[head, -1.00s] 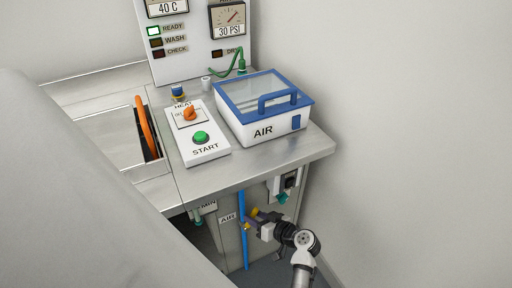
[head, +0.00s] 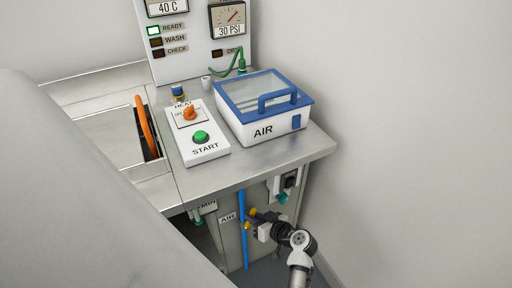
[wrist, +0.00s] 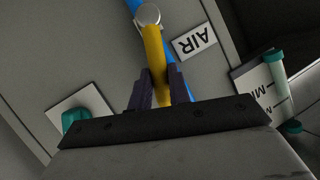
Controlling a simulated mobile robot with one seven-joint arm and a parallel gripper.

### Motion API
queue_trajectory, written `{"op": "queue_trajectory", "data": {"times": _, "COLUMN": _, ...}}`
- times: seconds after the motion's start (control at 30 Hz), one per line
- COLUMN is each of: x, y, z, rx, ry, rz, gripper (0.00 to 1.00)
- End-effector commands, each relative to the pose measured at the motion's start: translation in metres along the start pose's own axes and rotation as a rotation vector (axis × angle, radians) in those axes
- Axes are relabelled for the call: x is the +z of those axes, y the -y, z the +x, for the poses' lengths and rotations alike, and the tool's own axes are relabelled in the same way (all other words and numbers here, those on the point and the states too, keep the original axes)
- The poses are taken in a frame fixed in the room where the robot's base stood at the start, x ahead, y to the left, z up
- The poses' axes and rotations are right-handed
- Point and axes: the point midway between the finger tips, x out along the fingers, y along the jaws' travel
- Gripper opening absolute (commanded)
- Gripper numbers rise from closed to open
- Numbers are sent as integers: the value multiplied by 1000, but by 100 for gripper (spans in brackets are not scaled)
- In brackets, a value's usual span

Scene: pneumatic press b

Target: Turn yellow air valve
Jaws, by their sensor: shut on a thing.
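The yellow air valve handle (wrist: 154,45) shows in the wrist view as a bar running from a round silver hub (wrist: 148,15) down between my fingers. My gripper (wrist: 160,88) is shut on this handle, one dark finger on each side. In the head view my gripper (head: 257,219) is below the counter's front edge, at the blue air pipe (head: 243,250). Only small bits of yellow (head: 252,212) show there. The handle's far end is hidden behind the gripper body in the wrist view.
An AIR label (wrist: 195,41) sits beside the valve. Teal-handled fittings (wrist: 75,120) are at left and right (wrist: 274,66) in the wrist view. The metal counter (head: 262,165) overhangs above my gripper and carries a blue-lidded AIR box (head: 262,125). Floor at right is clear.

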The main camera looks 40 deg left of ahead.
Motion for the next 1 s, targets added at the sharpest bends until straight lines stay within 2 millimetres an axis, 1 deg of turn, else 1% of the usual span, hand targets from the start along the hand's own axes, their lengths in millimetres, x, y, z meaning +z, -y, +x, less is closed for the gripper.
{"op": "queue_trajectory", "data": {"times": 0.1, "x": 1, "y": 9, "z": 2, "rx": 48, "ry": 21, "rz": -96, "gripper": 0}}
{"op": "queue_trajectory", "data": {"times": 0.2, "x": 1, "y": 13, "z": 3, "rx": 76, "ry": 34, "rz": -150, "gripper": 0}}
{"op": "queue_trajectory", "data": {"times": 0.53, "x": 0, "y": 14, "z": 3, "rx": 87, "ry": 38, "rz": -170, "gripper": 0}}
{"op": "queue_trajectory", "data": {"times": 0.57, "x": 0, "y": 14, "z": 3, "rx": 87, "ry": 38, "rz": -170, "gripper": 21}}
{"op": "queue_trajectory", "data": {"times": 0.7, "x": 0, "y": 14, "z": 3, "rx": 87, "ry": 38, "rz": -169, "gripper": 39}}
{"op": "queue_trajectory", "data": {"times": 0.73, "x": 0, "y": 14, "z": 3, "rx": 87, "ry": 38, "rz": -169, "gripper": 41}}
{"op": "queue_trajectory", "data": {"times": 1.0, "x": 0, "y": 14, "z": 2, "rx": 87, "ry": 37, "rz": -169, "gripper": 41}}
